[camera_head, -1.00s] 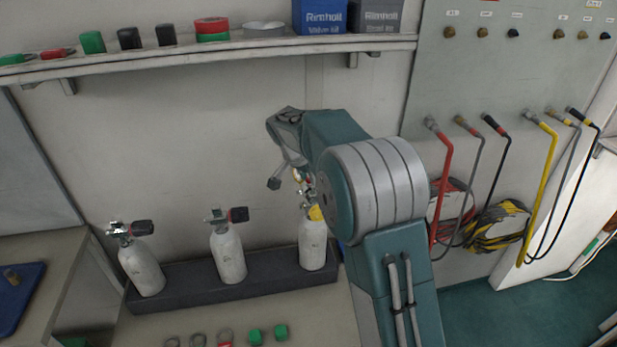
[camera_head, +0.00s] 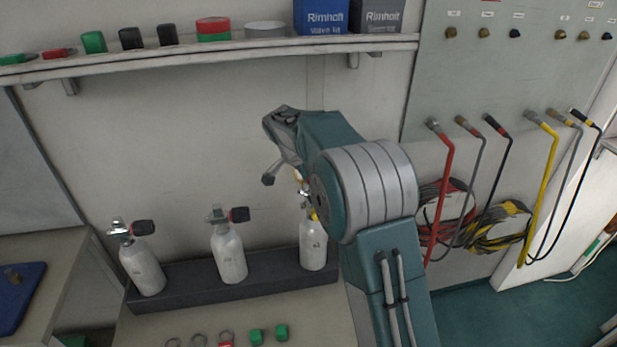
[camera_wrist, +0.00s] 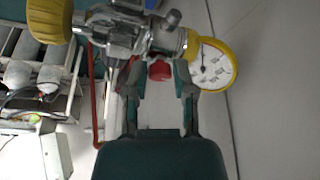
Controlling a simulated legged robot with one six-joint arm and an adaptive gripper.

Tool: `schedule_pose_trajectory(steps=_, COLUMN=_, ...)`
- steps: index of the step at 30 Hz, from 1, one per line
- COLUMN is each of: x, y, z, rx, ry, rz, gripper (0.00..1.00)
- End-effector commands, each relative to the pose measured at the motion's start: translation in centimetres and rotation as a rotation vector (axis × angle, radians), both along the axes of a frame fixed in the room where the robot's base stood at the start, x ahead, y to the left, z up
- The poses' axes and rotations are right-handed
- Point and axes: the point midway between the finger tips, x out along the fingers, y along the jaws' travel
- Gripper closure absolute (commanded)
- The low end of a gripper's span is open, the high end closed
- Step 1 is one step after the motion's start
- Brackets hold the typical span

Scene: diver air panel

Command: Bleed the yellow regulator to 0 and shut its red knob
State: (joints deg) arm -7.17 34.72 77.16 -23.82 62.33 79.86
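The yellow regulator sits on the rightmost white cylinder (camera_head: 313,246), largely hidden behind my arm in the head view. In the wrist view its metal body (camera_wrist: 125,32) runs across the top, with a large yellow knob (camera_wrist: 48,18) at the left and a yellow-rimmed gauge (camera_wrist: 212,65) at the right. The gauge has a white face and a dark needle; its reading is too small to tell. The red knob (camera_wrist: 160,70) points toward my gripper (camera_wrist: 159,78). My gripper's two fingers are apart, one on each side of the red knob, with gaps visible.
Two more white cylinders with black knobs (camera_head: 144,270) (camera_head: 229,257) stand left in the dark rack (camera_head: 190,281). A shelf (camera_head: 220,52) with boxes and rolls runs above. Hoses (camera_head: 441,185) hang on the panel at the right. Rings and green caps lie on the counter in front.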

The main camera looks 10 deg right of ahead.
Motion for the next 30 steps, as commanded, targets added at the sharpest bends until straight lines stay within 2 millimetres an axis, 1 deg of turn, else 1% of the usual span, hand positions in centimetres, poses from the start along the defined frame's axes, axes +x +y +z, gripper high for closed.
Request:
schedule_pose_trajectory(steps=11, x=0.0, y=0.0, z=0.1, rx=-0.001, ry=-0.003, rz=0.001, gripper=0.36)
schedule_pose_trajectory(steps=14, x=0.0, y=0.1, z=0.5, rx=-0.001, ry=-0.005, rz=0.002, gripper=0.36)
schedule_pose_trajectory(steps=17, x=-0.2, y=0.5, z=1.6, rx=-0.002, ry=-0.006, rz=0.003, gripper=0.36)
schedule_pose_trajectory(steps=24, x=-1.0, y=2.3, z=6.2, rx=0.0, ry=-0.006, rz=0.003, gripper=0.36)
schedule_pose_trajectory(steps=30, x=-1.6, y=3.6, z=9.5, rx=-0.002, ry=-0.004, rz=0.002, gripper=0.36)
